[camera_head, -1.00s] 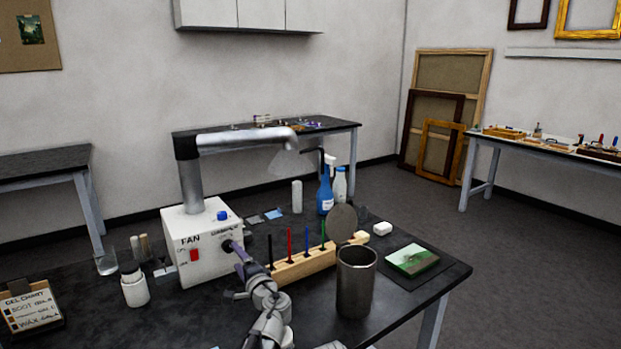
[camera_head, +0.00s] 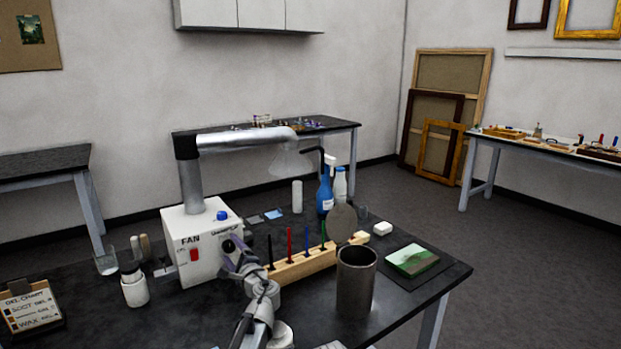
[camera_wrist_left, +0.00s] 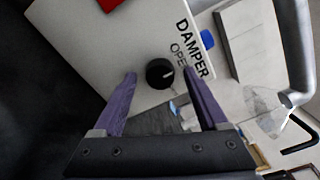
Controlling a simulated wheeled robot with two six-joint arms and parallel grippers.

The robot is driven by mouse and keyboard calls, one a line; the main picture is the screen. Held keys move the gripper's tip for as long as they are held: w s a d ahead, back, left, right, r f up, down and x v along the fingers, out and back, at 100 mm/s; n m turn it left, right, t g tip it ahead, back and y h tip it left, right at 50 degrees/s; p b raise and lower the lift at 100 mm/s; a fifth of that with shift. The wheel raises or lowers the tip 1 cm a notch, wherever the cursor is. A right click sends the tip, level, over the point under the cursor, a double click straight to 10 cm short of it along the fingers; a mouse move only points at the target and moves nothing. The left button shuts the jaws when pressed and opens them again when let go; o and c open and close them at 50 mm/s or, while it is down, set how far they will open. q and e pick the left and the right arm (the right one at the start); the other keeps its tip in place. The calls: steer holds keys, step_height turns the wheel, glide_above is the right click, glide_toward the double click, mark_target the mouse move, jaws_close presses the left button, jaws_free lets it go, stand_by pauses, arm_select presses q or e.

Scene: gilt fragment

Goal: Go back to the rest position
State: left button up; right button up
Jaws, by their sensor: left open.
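My left gripper (camera_head: 234,258) is in front of the white fan box at its right front corner. The knob (camera_head: 228,246) also shows in the head view, just above the gripper. My right gripper is not in view.
The fan box (camera_head: 190,266) carries a grey duct (camera_head: 245,137). A wooden rack (camera_head: 306,263) with coloured sticks, a metal canister (camera_head: 355,285) and a green picture (camera_head: 411,259) stand to the right. A white jar (camera_head: 134,289) and a label board (camera_head: 32,309) are left.

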arm_select(q)
steer(key=m, duration=1.3)
steer(key=shift+s, duration=0.1)
stand_by(0.4)
